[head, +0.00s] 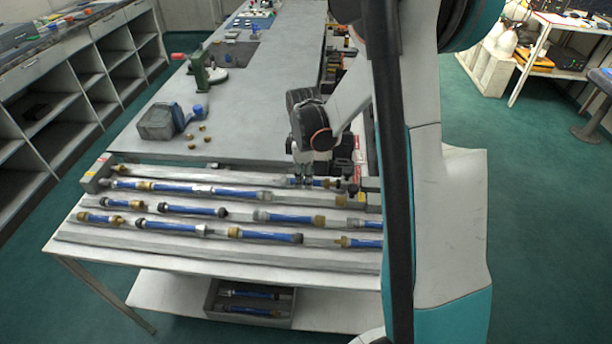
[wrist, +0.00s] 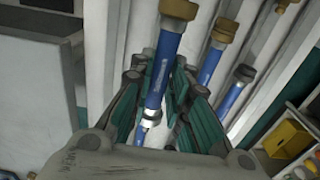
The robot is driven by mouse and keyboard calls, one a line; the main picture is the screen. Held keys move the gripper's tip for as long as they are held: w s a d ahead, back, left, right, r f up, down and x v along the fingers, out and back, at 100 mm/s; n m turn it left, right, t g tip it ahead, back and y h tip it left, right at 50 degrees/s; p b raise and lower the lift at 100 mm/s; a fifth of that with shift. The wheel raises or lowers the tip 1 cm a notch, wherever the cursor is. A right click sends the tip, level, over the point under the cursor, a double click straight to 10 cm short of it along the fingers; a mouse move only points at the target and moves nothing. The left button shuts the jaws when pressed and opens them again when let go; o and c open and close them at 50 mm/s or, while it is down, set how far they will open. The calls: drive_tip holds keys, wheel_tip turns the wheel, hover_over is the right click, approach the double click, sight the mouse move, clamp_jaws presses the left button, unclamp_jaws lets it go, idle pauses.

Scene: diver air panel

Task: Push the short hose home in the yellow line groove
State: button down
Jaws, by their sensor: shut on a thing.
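My gripper (head: 309,178) reaches down over the rear row of the grooved panel (head: 215,262), toward its right end. It is shut on a short blue hose (wrist: 160,72). In the wrist view my gripper (wrist: 157,88) has its fingers on both sides of this hose, which has a brass fitting at the top and a silver collar lower down. In the head view the fingers partly cover the hose.
Other blue hoses lie in the rows, among them a rear-row hose (head: 240,193) to the left and a front hose (head: 265,235). A grey end block (head: 97,172) closes the left end. A bin (head: 248,303) with spare hoses sits below.

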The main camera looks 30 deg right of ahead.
sight(294, 202)
drive_tip(key=shift+f+b, duration=2.4)
drive_tip(key=shift+f, duration=1.15)
drive_tip(key=shift+w+a, duration=0.45)
drive_tip(key=shift+a, duration=0.2)
drive_tip(key=shift+w+a, duration=0.4)
drive_tip(key=shift+a, duration=0.25)
drive_tip(key=c, duration=1.4)
unclamp_jaws()
drive_tip(key=shift+c, duration=0.2)
wheel_tip(294, 202, up, 12)
